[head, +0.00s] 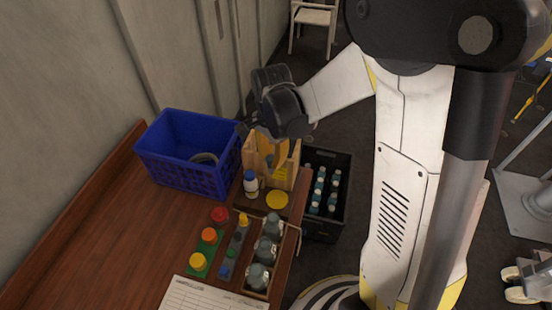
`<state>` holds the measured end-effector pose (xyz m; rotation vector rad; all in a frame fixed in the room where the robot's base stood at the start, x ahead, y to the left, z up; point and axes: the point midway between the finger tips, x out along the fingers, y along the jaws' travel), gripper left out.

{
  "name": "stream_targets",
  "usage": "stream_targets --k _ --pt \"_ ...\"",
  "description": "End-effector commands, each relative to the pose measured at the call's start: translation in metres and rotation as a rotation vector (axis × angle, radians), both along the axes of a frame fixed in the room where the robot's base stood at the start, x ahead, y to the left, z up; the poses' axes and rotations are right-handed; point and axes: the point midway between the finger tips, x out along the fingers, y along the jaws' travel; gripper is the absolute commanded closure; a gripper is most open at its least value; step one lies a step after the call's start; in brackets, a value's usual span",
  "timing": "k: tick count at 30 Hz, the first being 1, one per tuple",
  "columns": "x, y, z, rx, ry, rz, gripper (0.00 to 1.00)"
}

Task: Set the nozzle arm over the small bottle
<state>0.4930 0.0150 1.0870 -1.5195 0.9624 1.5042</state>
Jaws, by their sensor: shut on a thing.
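A wooden stand (291,170) with a yellow nozzle arm (280,153) is at the far right end of the brown table. A small white bottle (251,188) with a blue cap stands upright just in front of the stand, to the left. My gripper (268,146) points down at the stand and is shut on the nozzle arm. My dark wrist hides much of the grip and the stand's top. I cannot tell exactly how the nozzle lies relative to the bottle's cap.
A blue crate (165,170) stands left of the stand. A yellow disc (277,199) lies right of the bottle. Nearer are coloured knobs (208,235), a wooden rack of grey bottles (257,278) and a paper sheet (205,296). A black crate (322,230) of bottles is beyond the table's right edge.

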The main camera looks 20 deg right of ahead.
Motion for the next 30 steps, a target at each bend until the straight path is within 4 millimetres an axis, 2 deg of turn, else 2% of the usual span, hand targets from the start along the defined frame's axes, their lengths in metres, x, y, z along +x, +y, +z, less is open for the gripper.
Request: stream_targets --k 9,18,30 --pt "0.013 0.025 -0.002 -0.001 -0.001 -0.278 1.00" --pt "0.029 0.041 -0.001 0.000 -0.001 -0.519 1.00" --pt "0.042 0.050 0.000 0.000 -0.001 -0.689 1.00"
